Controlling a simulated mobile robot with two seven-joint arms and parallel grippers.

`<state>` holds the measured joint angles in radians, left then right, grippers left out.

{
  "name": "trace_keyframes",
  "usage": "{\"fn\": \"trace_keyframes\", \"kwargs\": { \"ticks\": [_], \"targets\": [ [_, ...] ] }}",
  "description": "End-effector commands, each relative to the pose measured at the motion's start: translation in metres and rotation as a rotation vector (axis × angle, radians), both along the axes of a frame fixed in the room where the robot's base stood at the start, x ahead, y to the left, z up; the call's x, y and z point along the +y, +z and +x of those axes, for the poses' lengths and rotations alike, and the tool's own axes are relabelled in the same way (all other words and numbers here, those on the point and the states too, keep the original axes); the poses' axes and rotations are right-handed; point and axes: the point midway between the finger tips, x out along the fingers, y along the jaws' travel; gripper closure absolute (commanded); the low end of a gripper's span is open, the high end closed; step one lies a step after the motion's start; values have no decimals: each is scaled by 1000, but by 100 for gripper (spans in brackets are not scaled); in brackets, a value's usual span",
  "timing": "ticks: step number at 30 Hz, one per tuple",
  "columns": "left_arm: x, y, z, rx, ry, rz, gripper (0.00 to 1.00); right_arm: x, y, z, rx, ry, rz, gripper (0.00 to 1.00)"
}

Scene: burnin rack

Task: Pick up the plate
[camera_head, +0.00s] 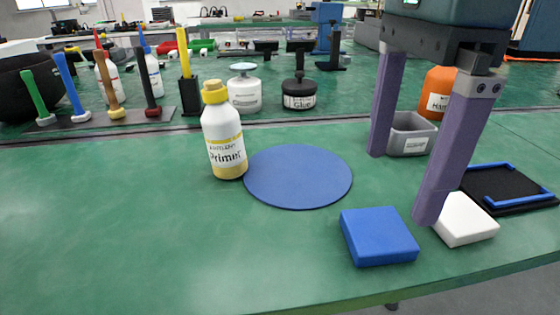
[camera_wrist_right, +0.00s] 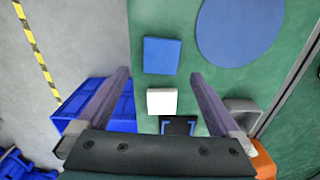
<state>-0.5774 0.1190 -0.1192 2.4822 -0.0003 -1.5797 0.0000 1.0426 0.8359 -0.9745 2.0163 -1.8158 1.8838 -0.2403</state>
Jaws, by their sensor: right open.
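A flat round blue plate (camera_head: 298,176) lies on the green table, touching or very near the primer bottle (camera_head: 224,140) at its left edge. It also shows at the top of the right wrist view (camera_wrist_right: 240,30). My right gripper (camera_head: 402,188) is open and empty, its fingers pointing down above the table, to the right of the plate. In the wrist view, my right gripper's fingers (camera_wrist_right: 160,73) are spread wide on both sides of a blue square block (camera_head: 378,236) and a white square block (camera_head: 465,219), with nothing between them at grip height. My left gripper is not in view.
A grey bin (camera_head: 408,134), an orange bottle (camera_head: 437,92) and a black tray with blue edging (camera_head: 508,188) stand at the right. Brushes, bottles and jars line the back. The table's left front is clear. Blue crates (camera_wrist_right: 110,110) are beyond the table edge.

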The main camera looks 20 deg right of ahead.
Motion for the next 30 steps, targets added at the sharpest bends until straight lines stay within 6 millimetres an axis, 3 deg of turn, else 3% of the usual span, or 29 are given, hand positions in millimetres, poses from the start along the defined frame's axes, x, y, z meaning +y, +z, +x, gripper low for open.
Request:
{"fn": "trace_keyframes", "kwargs": {
  "ticks": [15,24,30],
  "targets": [
    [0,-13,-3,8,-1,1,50,0,-68,5,2,0,4,0],
    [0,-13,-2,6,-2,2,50,0,-73,5,-1,1,4,0],
    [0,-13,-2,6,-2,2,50,0,-72,5,0,1,4,21]
  ]
}}
